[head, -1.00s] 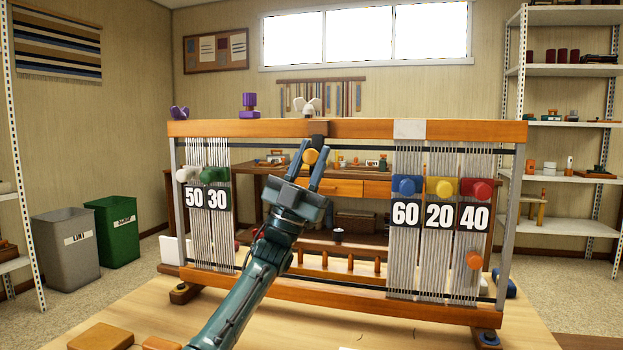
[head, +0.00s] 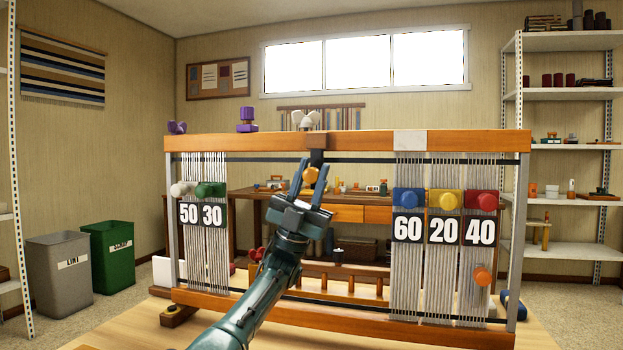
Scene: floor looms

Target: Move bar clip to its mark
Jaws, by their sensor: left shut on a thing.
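The bar clip (head: 318,142) is a dark brown bracket over the loom's wooden top bar, with a pale wing nut (head: 305,119) above it and an orange knob (head: 311,175) hanging below. My left gripper (head: 312,172) reaches up from below, its blue fingers on both sides of the knob, shut on it. The fingers partly hide the clip's lower part. A pale square (head: 410,141) on the top bar, right of the clip, looks like the mark; the clip is apart from it. My right gripper is not in view.
Weighted warp threads with number cards hang at the left (head: 201,214) and right (head: 443,229) of the loom. Purple pieces (head: 247,120) stand on the bar's left part. The bar between clip and pale square is clear. A bench (head: 360,213) stands behind.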

